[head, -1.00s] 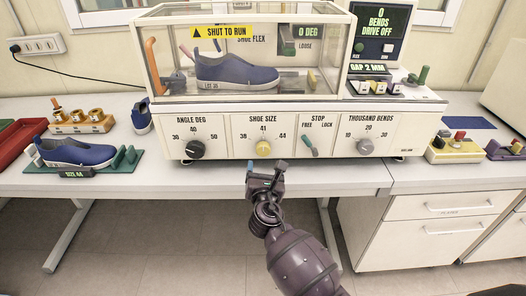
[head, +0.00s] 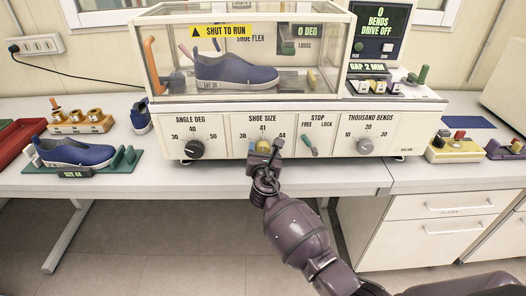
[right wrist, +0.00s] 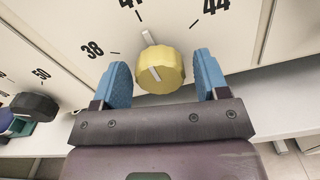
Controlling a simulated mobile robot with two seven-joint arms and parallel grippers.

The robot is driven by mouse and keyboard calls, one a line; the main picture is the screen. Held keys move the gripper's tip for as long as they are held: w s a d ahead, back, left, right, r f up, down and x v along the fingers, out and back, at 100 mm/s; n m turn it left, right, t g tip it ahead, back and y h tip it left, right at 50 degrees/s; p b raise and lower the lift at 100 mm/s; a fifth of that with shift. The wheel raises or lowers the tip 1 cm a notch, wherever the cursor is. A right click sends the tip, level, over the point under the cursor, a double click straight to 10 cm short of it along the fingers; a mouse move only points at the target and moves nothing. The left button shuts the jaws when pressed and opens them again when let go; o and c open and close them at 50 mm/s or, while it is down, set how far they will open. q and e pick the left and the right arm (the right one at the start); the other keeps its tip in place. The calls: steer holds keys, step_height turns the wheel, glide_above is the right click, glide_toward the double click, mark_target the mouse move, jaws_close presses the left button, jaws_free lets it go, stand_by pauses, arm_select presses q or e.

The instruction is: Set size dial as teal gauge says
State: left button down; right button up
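The yellow size dial (head: 262,147) is on the machine's front panel under "SHOE SIZE", with marks 38, 41 and 44. In the right wrist view the dial (right wrist: 161,69) has its white pointer up, near the 41 mark. My right gripper (head: 264,160) is open, its blue fingers (right wrist: 161,62) on either side of the dial with gaps showing; it partly hides the dial in the head view. The teal gauge (head: 128,160) lies on the table at left with a blue shoe (head: 75,152) on it; its dark label appears to read SIZE 44. My left gripper is not in view.
A black angle dial (head: 195,149) is left of the size dial. The stop lever (head: 309,144) stands close to its right, with the grey bends dial (head: 365,146) beyond. A clear guard (head: 160,60) covers the blue test shoe above. The table's front strip is clear.

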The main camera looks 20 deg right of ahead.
steer(key=c, duration=0.7)
steer(key=shift+c, duration=0.2)
steer(key=shift+m, duration=0.3)
steer(key=shift+d+f+m+b, duration=0.1)
steer(key=shift+m+b, duration=2.95)
steer(key=shift+m, duration=2.75)
steer(key=o, duration=0.9)
